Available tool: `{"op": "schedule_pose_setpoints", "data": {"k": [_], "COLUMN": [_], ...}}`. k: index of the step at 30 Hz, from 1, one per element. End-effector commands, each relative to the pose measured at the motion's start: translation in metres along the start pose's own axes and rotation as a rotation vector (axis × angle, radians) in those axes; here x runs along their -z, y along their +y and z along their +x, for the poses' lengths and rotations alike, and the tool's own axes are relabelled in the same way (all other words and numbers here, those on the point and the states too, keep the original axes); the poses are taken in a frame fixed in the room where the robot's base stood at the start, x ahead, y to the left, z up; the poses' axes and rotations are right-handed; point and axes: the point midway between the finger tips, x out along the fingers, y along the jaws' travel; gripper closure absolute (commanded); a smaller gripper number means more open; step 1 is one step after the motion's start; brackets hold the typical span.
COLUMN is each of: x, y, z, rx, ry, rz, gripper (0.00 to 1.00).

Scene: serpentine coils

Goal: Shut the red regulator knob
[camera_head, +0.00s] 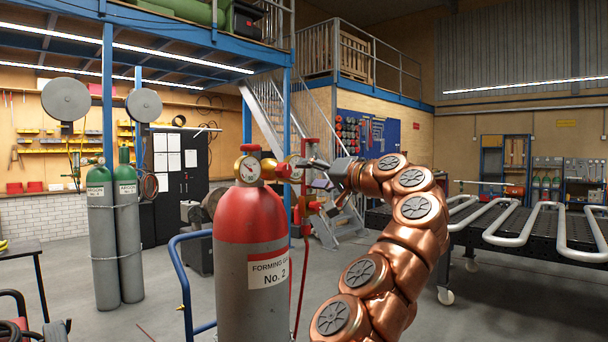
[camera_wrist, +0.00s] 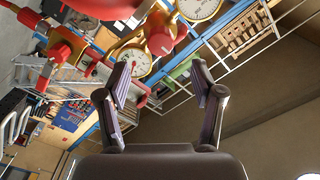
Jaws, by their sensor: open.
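A grey gas cylinder (camera_head: 252,285) with a red shoulder stands upright, labelled "Forming gas No. 2". Its regulator carries two round gauges, the left one (camera_head: 249,169) facing the head camera. The red regulator knob (camera_head: 283,170) sits between the gauges in the head view. In the wrist view the red knob (camera_wrist: 161,41) points toward the camera from a brass body, slightly above the space between the fingertips. My gripper (camera_head: 314,172) is at the right of the regulator. In the wrist view its fingers (camera_wrist: 160,78) are spread and empty, apart from the knob.
Further red fittings (camera_head: 311,206) and a red hose (camera_head: 304,270) hang beside the cylinder. A blue trolley handle (camera_head: 182,270) stands left of it. A dark table with metal coils (camera_head: 520,232) is at right. Two grey cylinders (camera_head: 105,250) stand behind left.

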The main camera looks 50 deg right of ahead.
Motion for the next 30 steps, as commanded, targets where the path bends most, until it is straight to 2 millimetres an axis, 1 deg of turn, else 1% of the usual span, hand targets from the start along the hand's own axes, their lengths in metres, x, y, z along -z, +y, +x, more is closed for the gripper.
{"op": "schedule_pose_setpoints", "data": {"k": [3, 9, 15, 30], "x": [0.002, 0.000, 0.000, 0.000], "y": [-0.001, -0.001, -0.001, -0.001], "z": [-0.015, -0.026, -0.029, -0.029], "rx": [0.000, 0.001, 0.001, 0.002], "ry": [0.005, 0.000, -0.001, -0.001], "rz": [-0.001, -0.001, -0.001, -0.001], "gripper": [0.33, 0.33, 0.33, 0.33]}}
